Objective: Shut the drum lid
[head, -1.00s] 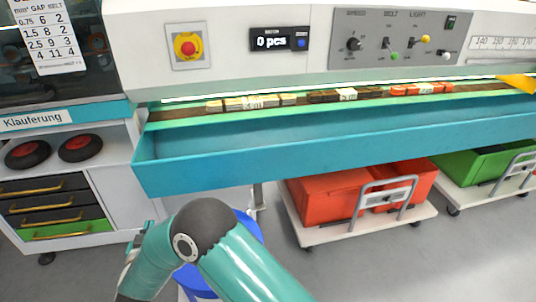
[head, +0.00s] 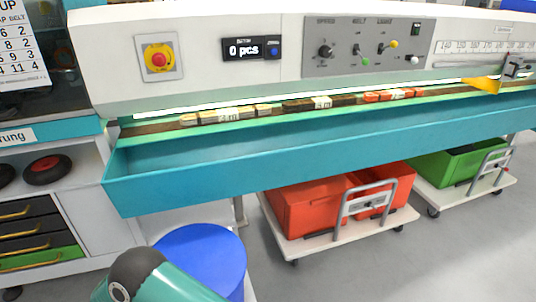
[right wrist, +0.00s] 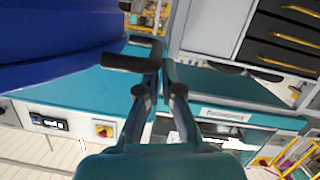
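The blue drum (head: 215,262) stands at the lower middle of the head view, below the teal trough. Its round top looks plain blue; I cannot make out a separate lid or whether it is shut. One of my arm links covers its front lower left. In the right wrist view a large blue curved surface, apparently the drum (right wrist: 55,40), fills the upper left. My right gripper (right wrist: 161,65) reaches up the middle there, right of that surface, its fingers close together. Dark bars by the fingertips make its grip unclear. My left gripper is out of view.
A teal trough (head: 300,160) crosses in front of a white machine. Red bins (head: 310,205) on a cart stand right of the drum, with a green bin (head: 462,165) further right. A drawer cabinet (head: 85,225) stands left. Grey floor is free at lower right.

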